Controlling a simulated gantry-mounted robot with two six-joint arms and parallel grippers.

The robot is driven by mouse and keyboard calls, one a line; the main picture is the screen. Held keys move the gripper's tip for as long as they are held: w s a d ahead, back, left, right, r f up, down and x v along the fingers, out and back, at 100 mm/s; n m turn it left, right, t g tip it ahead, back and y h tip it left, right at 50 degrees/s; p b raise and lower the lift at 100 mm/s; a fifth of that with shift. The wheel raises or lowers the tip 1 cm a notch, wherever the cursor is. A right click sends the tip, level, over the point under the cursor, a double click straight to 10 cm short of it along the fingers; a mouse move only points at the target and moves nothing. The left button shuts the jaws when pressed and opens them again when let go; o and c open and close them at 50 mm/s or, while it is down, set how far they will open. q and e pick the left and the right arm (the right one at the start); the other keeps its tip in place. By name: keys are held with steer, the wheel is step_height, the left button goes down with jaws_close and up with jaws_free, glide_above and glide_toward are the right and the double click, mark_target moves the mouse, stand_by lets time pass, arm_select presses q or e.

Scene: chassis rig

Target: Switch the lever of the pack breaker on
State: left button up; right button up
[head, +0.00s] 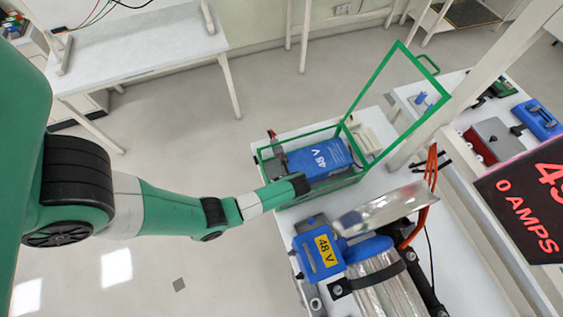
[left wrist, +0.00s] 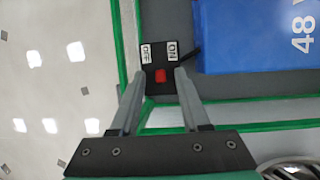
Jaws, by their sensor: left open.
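The pack breaker (left wrist: 160,62) is a small dark block in the left wrist view, with a white OFF label on its left and a white ON label on its right. Its red lever (left wrist: 160,76) shows below the labels, between my left fingertips; I cannot tell which way it is tilted. My left gripper (left wrist: 155,78) is open, with a fingertip on either side of the lever and no clear contact. In the head view my left gripper (head: 300,184) is at the near side of the green frame (head: 320,190), and the breaker is not clearly visible there.
A blue 48 V pack (head: 320,158) sits inside the green frame, whose lid (head: 413,115) stands raised. A second blue 48 V unit (head: 318,250) and a silvery cylinder (head: 385,292) are nearby. A display (head: 530,205) reads 0 AMPS. Orange cables (head: 430,170) run on the right.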

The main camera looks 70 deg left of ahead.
arm_select(q)
steer(key=shift+c, duration=0.2)
jaws_close()
steer(key=shift+w+f+g+b, duration=0.25)
steer(key=shift+w+g+b, duration=0.2)
steer(key=shift+g, duration=0.15)
steer(key=g+b, duration=0.1)
steer(key=b, duration=0.1)
steer(key=w+f+g+b, duration=0.1)
steer(key=b, duration=0.1)
steer(key=shift+a+m, duration=0.1)
steer(key=shift+m, duration=0.3)
steer(key=shift+w+r+g+b, duration=0.1)
steer(key=shift+r+g+b, duration=0.1)
steer(key=shift+g+b, duration=0.2)
steer(key=shift+r, duration=0.25)
